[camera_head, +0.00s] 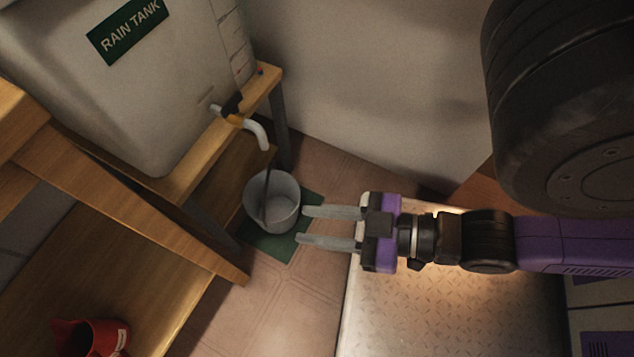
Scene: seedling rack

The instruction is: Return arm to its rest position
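My gripper (303,226) is open and empty, its two pale fingers apart and pointing left. My purple and black arm reaches in from the right side of the picture. The gripper shows just right of a grey bucket (286,187) in the picture; I cannot tell how far above the floor it is. The bucket stands upright on a green mat (284,245), under a tap (254,127). A thin dark line runs from the tap down into the bucket; I cannot tell if it is a stream or a rod.
A white rain tank (150,95) sits on a wooden stand (205,155) at upper left. A wooden bench (130,215) runs along the left, with a red object (92,338) at lower left. A pale wall (370,80) stands behind. Tiled floor (265,310) is bare below the mat.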

